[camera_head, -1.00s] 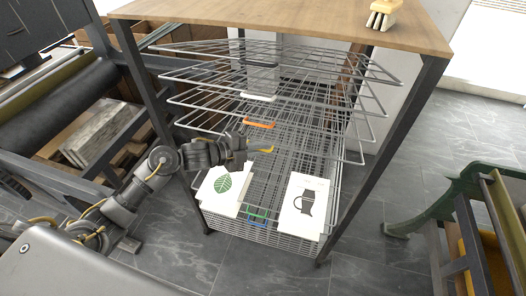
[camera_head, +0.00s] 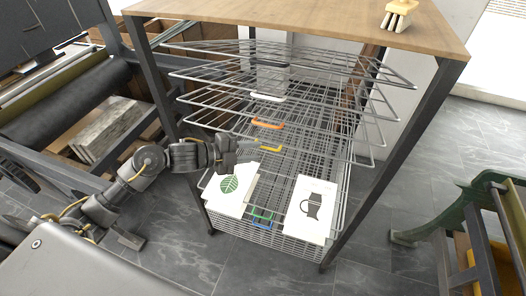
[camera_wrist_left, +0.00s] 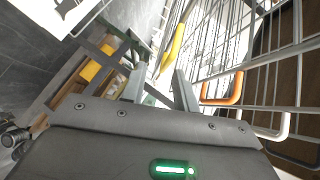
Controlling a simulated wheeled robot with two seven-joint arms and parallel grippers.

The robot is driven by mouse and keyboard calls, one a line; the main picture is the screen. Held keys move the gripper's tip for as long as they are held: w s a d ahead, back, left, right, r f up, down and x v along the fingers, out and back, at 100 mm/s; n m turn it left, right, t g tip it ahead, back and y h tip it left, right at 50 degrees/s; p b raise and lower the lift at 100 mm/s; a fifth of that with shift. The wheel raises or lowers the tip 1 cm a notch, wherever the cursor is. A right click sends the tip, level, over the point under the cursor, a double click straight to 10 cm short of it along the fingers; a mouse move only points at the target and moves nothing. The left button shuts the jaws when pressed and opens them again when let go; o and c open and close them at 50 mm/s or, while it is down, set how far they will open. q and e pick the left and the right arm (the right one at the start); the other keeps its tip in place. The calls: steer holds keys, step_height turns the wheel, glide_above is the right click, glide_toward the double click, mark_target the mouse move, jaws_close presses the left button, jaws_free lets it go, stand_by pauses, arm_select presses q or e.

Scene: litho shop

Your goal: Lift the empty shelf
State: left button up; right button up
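A wire drying rack stands under a wooden top. Its upper shelves are bare and tilted up, with a white handle (camera_head: 267,97), an orange handle (camera_head: 267,125) and a yellow handle (camera_head: 271,148). Lower down, a leaf print (camera_head: 232,187) and a jug print (camera_head: 311,208) lie on a shelf near the green handle (camera_head: 262,215). My left gripper (camera_head: 246,152) is just left of the yellow handle. In the left wrist view my left gripper (camera_wrist_left: 160,88) is open, with the yellow handle (camera_wrist_left: 172,48) beyond its fingers, apart from them. My right gripper is not in view.
Dark table legs (camera_head: 400,150) frame the rack. A press with a dark roller (camera_head: 70,100) stands at left, a green-framed machine (camera_head: 470,220) at right. The floor between rack and green machine is clear.

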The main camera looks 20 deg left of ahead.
arm_select(q)
steer(key=v, duration=0.5)
steer(key=shift+s+a+r+b, duration=0.1)
steer(key=shift+s+a+b, duration=0.1)
steer(key=shift+b, duration=0.15)
steer(key=w+a+f+n+t+y, duration=0.1)
steer(key=a+f+n+y, duration=0.3)
steer(key=f, duration=0.6)
steer(key=w+a+f+n, duration=0.2)
steer(key=f+n, duration=0.3)
steer(key=f, duration=0.4)
steer(key=s+a+f+n+g+y, duration=0.1)
steer(key=s+f+n+y, duration=0.2)
steer(key=f, duration=0.6)
steer(key=s+a+f+n+g, duration=0.1)
steer(key=s+f+n, duration=0.3)
steer(key=f, duration=0.5)
steer(key=s+d+f+n+g+y, duration=0.1)
steer(key=s+f+n+g+y, duration=0.15)
steer(key=s+f, duration=1.25)
steer(key=s+d+f+n+g, duration=0.1)
steer(key=s+d+f+g, duration=0.1)
steer(key=s, duration=1)
steer(key=s+d+f+n+g+y, duration=0.1)
steer(key=s+d+f+g, duration=0.2)
steer(key=s, duration=0.9)
step_height(320, 180, down, 2)
steer(key=shift+f+n, duration=0.25)
steer(key=shift+n, duration=0.1)
